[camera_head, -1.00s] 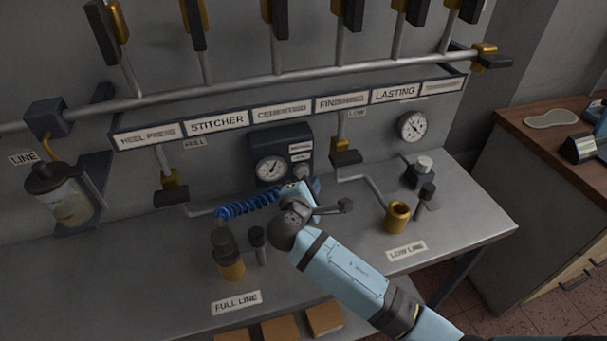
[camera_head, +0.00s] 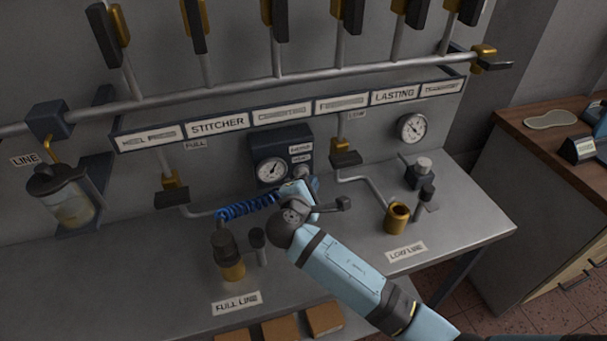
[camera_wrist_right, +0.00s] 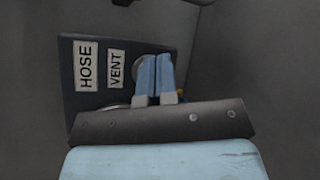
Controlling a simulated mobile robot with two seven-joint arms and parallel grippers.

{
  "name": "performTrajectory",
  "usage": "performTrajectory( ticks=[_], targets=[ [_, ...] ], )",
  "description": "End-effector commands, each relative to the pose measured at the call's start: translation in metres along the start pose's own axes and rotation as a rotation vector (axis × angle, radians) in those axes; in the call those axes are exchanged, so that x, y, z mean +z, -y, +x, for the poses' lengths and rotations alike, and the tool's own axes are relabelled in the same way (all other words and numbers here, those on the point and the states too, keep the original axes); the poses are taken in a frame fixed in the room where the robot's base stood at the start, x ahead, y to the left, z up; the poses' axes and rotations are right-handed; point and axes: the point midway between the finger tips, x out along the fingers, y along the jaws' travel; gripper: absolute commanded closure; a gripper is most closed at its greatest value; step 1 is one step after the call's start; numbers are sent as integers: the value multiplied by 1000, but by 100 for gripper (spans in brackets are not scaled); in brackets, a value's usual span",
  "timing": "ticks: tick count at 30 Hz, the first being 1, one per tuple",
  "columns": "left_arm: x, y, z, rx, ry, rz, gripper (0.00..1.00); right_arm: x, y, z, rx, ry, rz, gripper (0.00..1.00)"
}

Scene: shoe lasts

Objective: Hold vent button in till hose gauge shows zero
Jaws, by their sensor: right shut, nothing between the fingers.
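The dark gauge box (camera_head: 294,137) stands on the bench against the wall, with a round white hose gauge (camera_head: 271,171) on its face. The gauge's needle is too small to read surely. The labels HOSE (camera_wrist_right: 86,66) and VENT (camera_wrist_right: 116,70) show on the box in the right wrist view. My right gripper (camera_wrist_right: 157,75) is shut and empty, its fingers in front of the box just beside the VENT label. The fingers cover much of the vent button's area, so I cannot tell whether they touch or press it. A blue coiled hose (camera_head: 248,207) runs left from near the gripper. My left gripper is out of view.
Brass couplings stand at the FULL LINE label (camera_head: 237,303) and the LOW LINE label (camera_head: 405,252). A second gauge (camera_head: 411,128) hangs on the wall at right. Pipes and valves run above the bench. The bench's front left is clear.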

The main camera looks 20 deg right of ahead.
Motion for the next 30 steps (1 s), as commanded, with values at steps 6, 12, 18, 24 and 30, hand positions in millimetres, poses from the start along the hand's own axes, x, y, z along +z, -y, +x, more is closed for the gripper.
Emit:
performTrajectory(
  ticks=[6, 12, 18, 24, 30],
  targets=[
    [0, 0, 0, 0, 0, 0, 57, 0, 0, 0, 0, 0, 0, 100],
    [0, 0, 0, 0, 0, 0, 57, 0, 0, 1, 0, 0, 0, 100],
    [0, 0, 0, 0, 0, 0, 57, -1, -1, 3, -1, 0, 1, 100],
    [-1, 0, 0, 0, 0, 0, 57, -2, -2, 5, -1, 0, 0, 100],
    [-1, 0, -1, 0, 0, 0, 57, -4, -3, 7, -1, 1, 0, 100]
  ],
)
